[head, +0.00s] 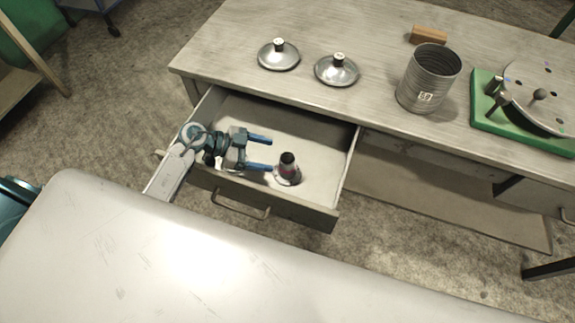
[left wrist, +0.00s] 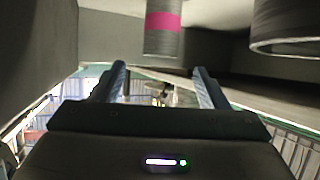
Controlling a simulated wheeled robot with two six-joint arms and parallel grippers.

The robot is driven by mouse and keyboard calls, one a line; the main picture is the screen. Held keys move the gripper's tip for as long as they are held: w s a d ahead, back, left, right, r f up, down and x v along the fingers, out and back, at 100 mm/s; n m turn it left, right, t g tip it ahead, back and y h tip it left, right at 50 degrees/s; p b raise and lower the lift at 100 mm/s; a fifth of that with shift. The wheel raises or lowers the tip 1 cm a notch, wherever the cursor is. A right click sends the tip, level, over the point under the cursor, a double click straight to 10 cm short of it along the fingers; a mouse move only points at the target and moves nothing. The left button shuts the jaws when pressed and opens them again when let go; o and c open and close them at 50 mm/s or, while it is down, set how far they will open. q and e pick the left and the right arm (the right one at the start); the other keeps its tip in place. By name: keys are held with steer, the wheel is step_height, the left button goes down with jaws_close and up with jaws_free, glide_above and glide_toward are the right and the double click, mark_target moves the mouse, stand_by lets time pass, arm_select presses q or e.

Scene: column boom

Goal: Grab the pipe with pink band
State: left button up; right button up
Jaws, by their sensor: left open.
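The pipe with the pink band (head: 287,171) stands in the open drawer, to the right of my left gripper's fingertips. It has a dark top and a pale flared bottom. In the left wrist view its pink band (left wrist: 163,21) shows at the top centre, beyond the gap between the fingers, its far end cut off by the frame. My left gripper (head: 259,152) is inside the drawer, fingers apart and pointing right, with nothing between them. It also shows in the left wrist view (left wrist: 160,75). My right gripper is not in view.
The drawer (head: 265,205) is pulled out from a workbench (head: 300,20). Its walls surround the gripper. Two metal lids (head: 337,71), a ribbed can (head: 430,78), a wooden block (head: 429,35) and a green-based fixture (head: 520,110) stand on the bench. A dark cylinder (left wrist: 287,28) shows at upper right in the left wrist view.

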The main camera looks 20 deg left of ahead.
mark_target(285, 158)
arm_select(q)
steer(key=shift+p+x, duration=0.5)
steer(key=shift+x, duration=2.1)
steer(key=shift+r, duration=0.1)
jaws_close()
